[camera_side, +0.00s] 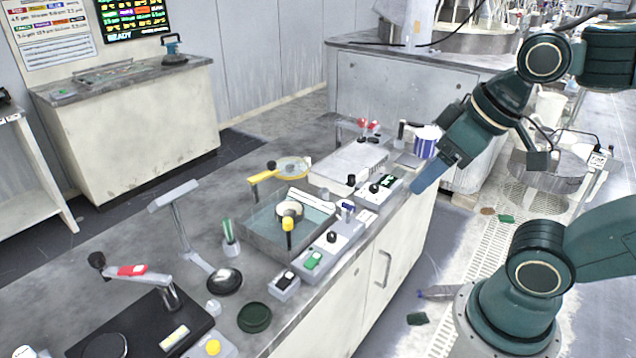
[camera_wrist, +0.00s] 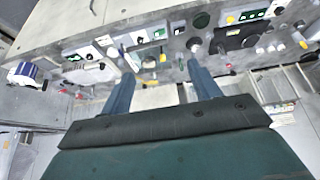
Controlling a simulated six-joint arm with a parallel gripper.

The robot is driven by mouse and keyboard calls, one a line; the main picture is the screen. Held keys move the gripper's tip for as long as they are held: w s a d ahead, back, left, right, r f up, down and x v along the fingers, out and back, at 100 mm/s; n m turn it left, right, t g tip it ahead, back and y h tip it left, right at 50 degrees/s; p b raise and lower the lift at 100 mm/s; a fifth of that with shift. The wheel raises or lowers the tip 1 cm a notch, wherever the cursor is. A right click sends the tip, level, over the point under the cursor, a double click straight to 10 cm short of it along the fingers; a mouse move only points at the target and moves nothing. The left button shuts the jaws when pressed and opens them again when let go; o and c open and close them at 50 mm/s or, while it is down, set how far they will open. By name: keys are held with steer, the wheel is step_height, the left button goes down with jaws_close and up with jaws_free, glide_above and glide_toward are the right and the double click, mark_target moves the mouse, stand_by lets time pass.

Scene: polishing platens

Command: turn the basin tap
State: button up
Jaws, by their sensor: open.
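My gripper (camera_side: 420,185) is open and empty, with blue fingers. In the side view it hangs beside the bench's front edge, right of the objects. In the wrist view its two fingers (camera_wrist: 158,72) reach toward the bench edge, apart, with nothing held between them. A clear-walled basin (camera_side: 262,243) stands on the bench, left of my gripper, with a round piece and a yellow-topped upright (camera_side: 288,226) at it. A grey bent pipe with red-topped parts (camera_side: 364,123) stands behind a pale flat unit. I cannot tell for sure which is the basin tap.
A blue-and-white cup (camera_side: 427,142) stands just behind my gripper. Control boxes with black knobs (camera_side: 374,188) and a green switch (camera_side: 313,260) line the bench front. A green dish (camera_side: 254,317) and a lamp stand (camera_side: 181,225) are further left.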

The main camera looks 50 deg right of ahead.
steer(key=shift+c, duration=0.2)
steer(key=shift+w, duration=0.15)
steer(key=c, duration=0.6)
steer(key=g, duration=0.6)
glide_above(349, 204)
step_height(349, 204, down, 15)
steer(key=shift+r, duration=0.1)
step_height(349, 204, down, 14)
steer(key=shift+a+r, duration=0.1)
